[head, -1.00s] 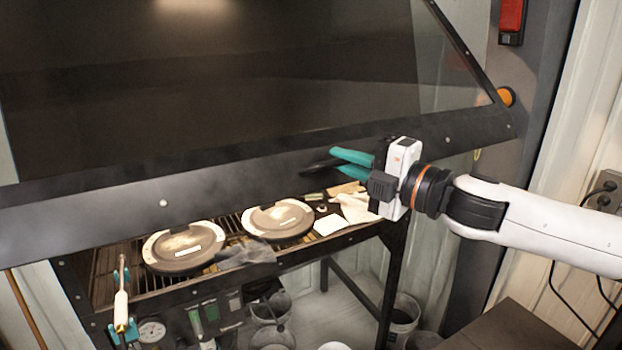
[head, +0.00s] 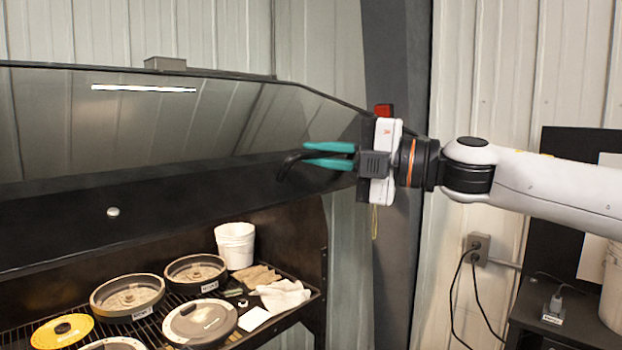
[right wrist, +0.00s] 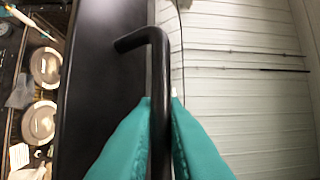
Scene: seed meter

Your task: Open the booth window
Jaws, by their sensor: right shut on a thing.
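The booth window (head: 200,125) is a tinted pane in a wide black frame, swung up and tilted over the bench in the head view. Its black bar handle (head: 287,165) sticks out from the right part of the lower frame. My right gripper (head: 308,156), with teal fingers, is shut on the handle. In the right wrist view the bent black handle (right wrist: 157,75) runs between the teal fingers (right wrist: 160,120). The window frame (right wrist: 105,70) lies just left of it there. My left gripper is not in view.
Below the window, a rack bench (head: 318,300) holds round lidded pans (head: 128,294), a yellow disc (head: 63,331), a white bucket (head: 235,245) and cloths (head: 283,295). A grey post (head: 395,60) stands behind my right gripper. A wall outlet (head: 478,248) with cables is at right.

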